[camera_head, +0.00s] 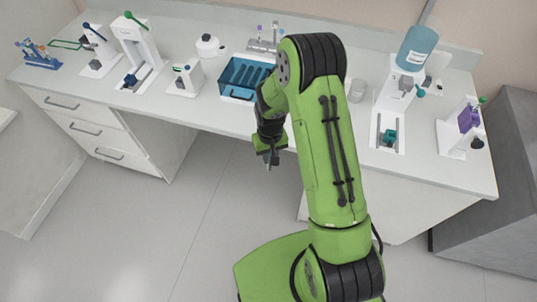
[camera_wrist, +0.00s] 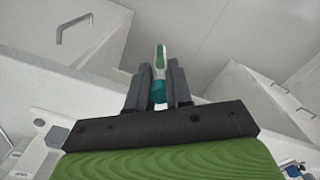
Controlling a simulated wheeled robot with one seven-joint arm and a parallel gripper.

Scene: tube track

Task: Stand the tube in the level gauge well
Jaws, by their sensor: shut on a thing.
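In the wrist view the tube (camera_wrist: 159,62) is a slim piece with a white-and-green upper part and a teal end. It sits between the two dark fingers of my gripper (camera_wrist: 158,88), which is shut on it. In the head view my gripper (camera_head: 268,160) hangs pointing down in front of the bench, over the floor and apart from the bench top. The tube is too small there to make out clearly. Several white devices stand on the bench; I cannot tell which one is the level gauge, and no well opening shows clearly.
A blue tray (camera_head: 238,93) lies on the bench behind my gripper. A blue tube rack (camera_head: 38,57) and a tall white press (camera_head: 134,42) stand at left. A stand with a blue bottle (camera_head: 417,48) and a purple-blocked device (camera_head: 466,120) stand at right. The floor in front is clear.

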